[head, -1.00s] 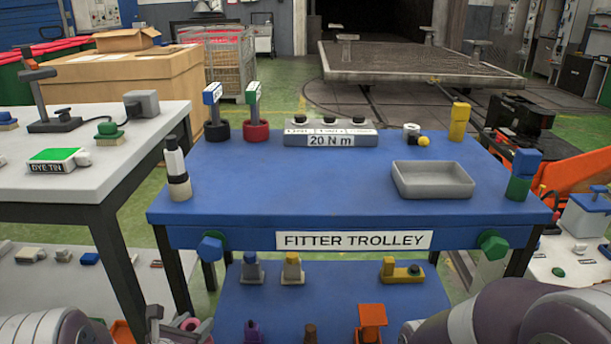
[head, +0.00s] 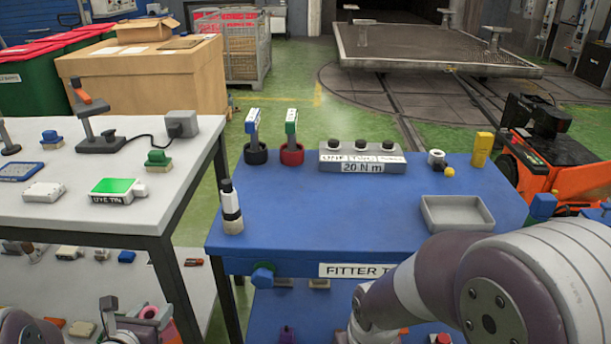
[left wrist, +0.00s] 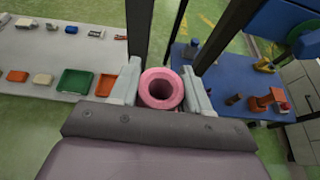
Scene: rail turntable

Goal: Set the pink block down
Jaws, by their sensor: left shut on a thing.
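The pink block (left wrist: 161,88) looks like a short, thick cylinder with a round hole in its top. In the left wrist view it sits between the two grey fingers of my left gripper (left wrist: 160,92), which is shut on it. In the head view my left gripper (head: 136,322) is low at the left, below the white table, with a bit of pink (head: 150,312) showing between its fingers. The underside of the block is hidden. My right arm (head: 500,285) crosses the lower right of the head view; its gripper is not visible.
The blue trolley (head: 330,230) bears a grey tray (head: 456,212) and a 20 N m box (head: 362,160); its middle is clear. The white table (head: 60,218) stands left, with a lower shelf (left wrist: 40,70) holding several small parts. A table leg (left wrist: 139,30) stands just beyond my left gripper.

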